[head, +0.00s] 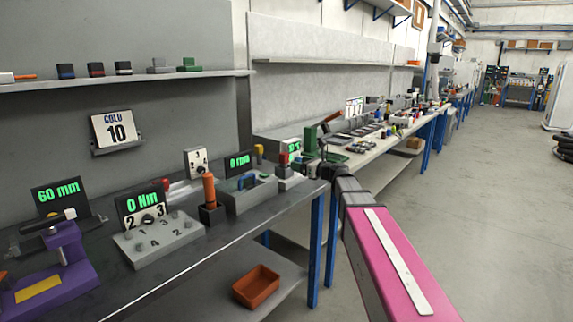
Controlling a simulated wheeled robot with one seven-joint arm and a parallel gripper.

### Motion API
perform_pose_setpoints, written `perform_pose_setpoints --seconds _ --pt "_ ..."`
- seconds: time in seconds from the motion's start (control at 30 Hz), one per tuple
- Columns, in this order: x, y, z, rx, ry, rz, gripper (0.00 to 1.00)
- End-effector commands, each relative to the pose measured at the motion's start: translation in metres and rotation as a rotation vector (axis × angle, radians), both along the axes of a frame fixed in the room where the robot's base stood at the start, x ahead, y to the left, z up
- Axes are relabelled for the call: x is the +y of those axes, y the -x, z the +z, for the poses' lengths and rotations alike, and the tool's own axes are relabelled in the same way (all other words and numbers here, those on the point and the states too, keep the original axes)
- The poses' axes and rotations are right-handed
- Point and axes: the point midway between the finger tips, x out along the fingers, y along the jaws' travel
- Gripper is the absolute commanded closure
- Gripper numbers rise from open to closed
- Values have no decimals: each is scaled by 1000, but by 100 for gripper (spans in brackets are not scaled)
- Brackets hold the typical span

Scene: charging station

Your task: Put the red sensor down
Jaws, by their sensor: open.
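A small dark block with a red band (96,69) stands on the wall shelf at the upper left, between a blue-banded block (66,71) and a white-banded one (123,68). It looks like the red sensor, but it is too small to be sure. My gripper (326,169) is at the end of my pink arm, by the right end of the near bench, far from that block. It is open. Its fingers are small and hard to make out, and I see nothing held in it.
The near dark bench (195,256) carries a purple fixture (62,265), a grey numbered block (158,238), displays and an orange-handled tool (209,192). An orange bin (257,286) sits on the lower shelf. A cluttered white bench continues behind.

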Motion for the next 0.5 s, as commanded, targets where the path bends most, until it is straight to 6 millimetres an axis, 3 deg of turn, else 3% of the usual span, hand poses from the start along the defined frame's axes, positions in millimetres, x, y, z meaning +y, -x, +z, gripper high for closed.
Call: perform_pose_setpoints --seconds 0.2,0.5 --pt "26 -22 0 0 0 1 32" --pt "43 -36 0 0 0 1 32"
